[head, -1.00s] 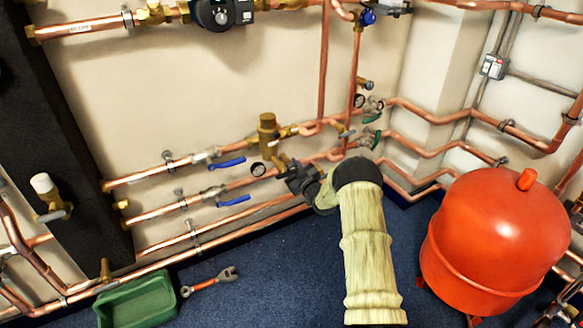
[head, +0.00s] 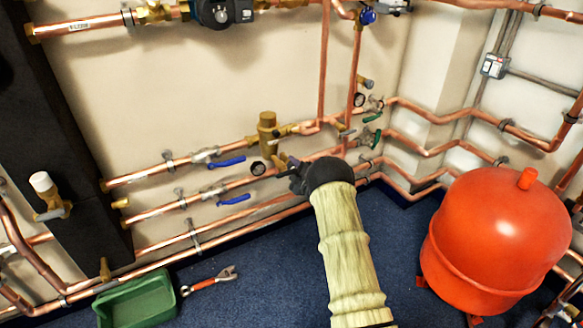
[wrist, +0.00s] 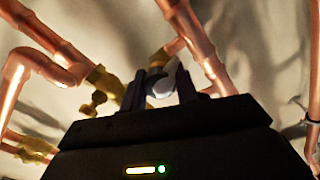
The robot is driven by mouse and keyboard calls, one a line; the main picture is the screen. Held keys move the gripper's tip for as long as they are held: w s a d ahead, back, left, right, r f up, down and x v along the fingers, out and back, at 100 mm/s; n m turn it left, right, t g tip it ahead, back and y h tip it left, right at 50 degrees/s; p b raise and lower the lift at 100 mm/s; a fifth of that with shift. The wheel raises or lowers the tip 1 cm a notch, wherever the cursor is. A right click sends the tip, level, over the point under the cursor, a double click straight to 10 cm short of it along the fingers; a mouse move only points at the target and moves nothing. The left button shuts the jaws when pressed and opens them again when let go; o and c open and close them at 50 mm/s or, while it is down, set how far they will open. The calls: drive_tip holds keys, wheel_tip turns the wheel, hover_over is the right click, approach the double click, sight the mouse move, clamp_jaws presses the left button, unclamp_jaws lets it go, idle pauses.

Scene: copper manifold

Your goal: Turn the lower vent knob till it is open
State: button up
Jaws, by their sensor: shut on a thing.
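My gripper (wrist: 161,95) has its two dark fingers closed on either side of a pale grey, rounded knob in the wrist view. I take this as the lower vent knob (wrist: 165,78); it sits by a brass fitting (wrist: 103,84) among copper pipes. In the head view my gripper (head: 284,166) reaches the lower pipes on the back wall, just below a brass cylinder-shaped fitting (head: 267,128). My dark wrist hides the knob there. I cannot tell how far the knob is turned.
A red tank (head: 495,240) stands at right. A green tray (head: 138,302) and a wrench (head: 210,281) lie on the open blue floor.

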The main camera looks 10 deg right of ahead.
drive_tip(key=shift+f, duration=0.1)
idle(0.4)
drive_tip(key=o, duration=1)
drive_tip(key=shift+c, duration=0.2)
drive_tip(key=p+v, duration=0.6)
drive_tip(key=v, duration=1.1)
drive_tip(key=shift+s, duration=0.25)
drive_tip(key=shift+w+d+r, duration=0.1)
drive_tip(key=shift+r, duration=0.15)
